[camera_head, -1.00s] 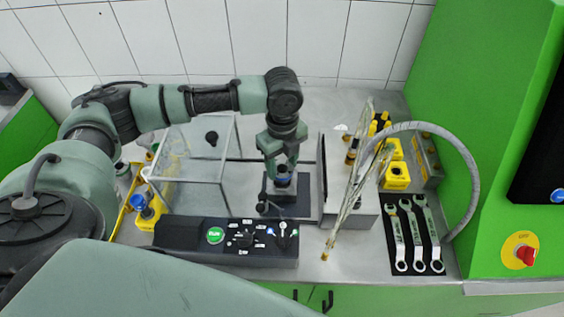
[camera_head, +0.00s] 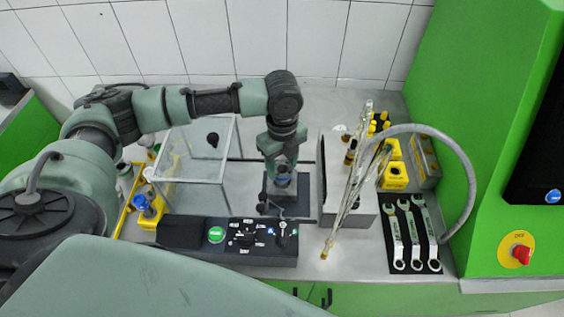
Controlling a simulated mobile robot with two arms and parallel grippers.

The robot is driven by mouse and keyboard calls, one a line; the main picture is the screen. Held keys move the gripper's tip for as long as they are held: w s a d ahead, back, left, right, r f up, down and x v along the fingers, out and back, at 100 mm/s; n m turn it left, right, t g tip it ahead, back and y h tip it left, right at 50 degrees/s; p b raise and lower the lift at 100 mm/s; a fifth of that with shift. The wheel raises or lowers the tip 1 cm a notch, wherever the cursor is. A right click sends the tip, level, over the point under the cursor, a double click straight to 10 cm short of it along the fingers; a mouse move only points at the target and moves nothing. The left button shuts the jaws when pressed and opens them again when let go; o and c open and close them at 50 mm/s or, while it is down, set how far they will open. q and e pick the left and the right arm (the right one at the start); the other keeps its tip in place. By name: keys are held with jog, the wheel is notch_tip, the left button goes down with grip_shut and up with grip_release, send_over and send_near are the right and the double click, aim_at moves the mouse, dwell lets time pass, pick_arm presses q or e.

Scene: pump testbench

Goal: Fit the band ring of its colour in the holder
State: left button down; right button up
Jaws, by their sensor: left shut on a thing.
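My left gripper (camera_head: 282,166) points down over a dark holder block (camera_head: 303,207) in the middle of the bench. It is shut on a small blue band ring (camera_head: 283,180), at the holder's top. The fingers and the small size hide whether the ring is seated or just above the holder. My right gripper is not in view.
A clear glass box (camera_head: 195,183) stands left of the gripper, and a black control panel (camera_head: 190,233) with a green button lies in front. A grey block with a dark upright plate, a hose (camera_head: 470,185) and several wrenches (camera_head: 417,235) are on the right. Yellow trays with small parts (camera_head: 146,208) stand on the left.

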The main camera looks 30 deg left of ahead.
pick_arm(q)
jog(key=shift+f, duration=0.1)
dwell(0.6)
jog(key=shift+f, duration=0.1)
jog(key=shift+f+b, duration=0.3)
jog(key=shift+f, duration=0.65)
jog(key=shift+f, duration=0.35)
jog(key=shift+f, duration=0.35)
jog(key=shift+f, duration=0.4)
dwell(0.6)
jog(key=c, duration=0.6)
grip_release()
